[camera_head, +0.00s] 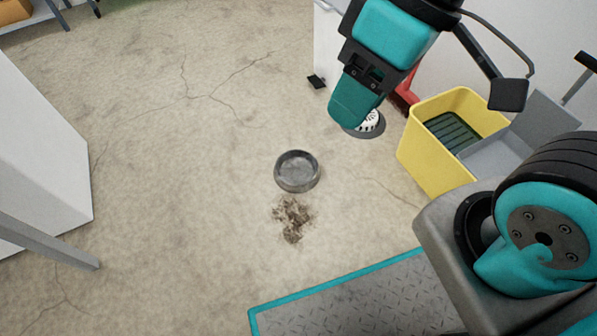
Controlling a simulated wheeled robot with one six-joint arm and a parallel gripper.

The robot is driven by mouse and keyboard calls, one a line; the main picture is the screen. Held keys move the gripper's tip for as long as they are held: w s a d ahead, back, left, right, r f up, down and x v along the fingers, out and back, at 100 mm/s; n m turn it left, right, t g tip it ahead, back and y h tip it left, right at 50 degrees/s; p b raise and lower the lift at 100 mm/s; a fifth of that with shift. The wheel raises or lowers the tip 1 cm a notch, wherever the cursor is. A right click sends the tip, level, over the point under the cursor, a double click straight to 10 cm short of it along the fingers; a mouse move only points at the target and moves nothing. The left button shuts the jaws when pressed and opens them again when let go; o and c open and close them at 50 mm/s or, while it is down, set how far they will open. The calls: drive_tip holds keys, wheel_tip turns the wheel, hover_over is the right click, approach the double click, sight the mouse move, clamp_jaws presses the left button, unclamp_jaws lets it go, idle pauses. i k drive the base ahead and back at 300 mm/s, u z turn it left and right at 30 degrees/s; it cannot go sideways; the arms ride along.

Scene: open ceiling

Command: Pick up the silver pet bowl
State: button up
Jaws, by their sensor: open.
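The silver pet bowl (297,171) sits upright on the concrete floor near the middle of the view. It is round, grey and looks empty. My gripper (352,112) hangs above and to the right of the bowl, apart from it. Its teal finger end points down and to the left. The gripper is open and nothing shows in it. The inner faces of its fingers are hidden from this angle.
Dark brown dirt (293,218) lies on the floor just in front of the bowl. A yellow mop bucket (428,160) with a grey wringer stands at the right. A round white and grey object (369,124) is partly behind my gripper. A white cabinet (35,150) stands left.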

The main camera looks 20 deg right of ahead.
sight(296, 170)
drive_tip(key=k, duration=1.15)
drive_tip(key=z, duration=0.5)
drive_tip(key=i, duration=1.3)
drive_tip(key=u, duration=0.7)
drive_tip(key=i, duration=0.7)
drive_tip(key=u, duration=0.65)
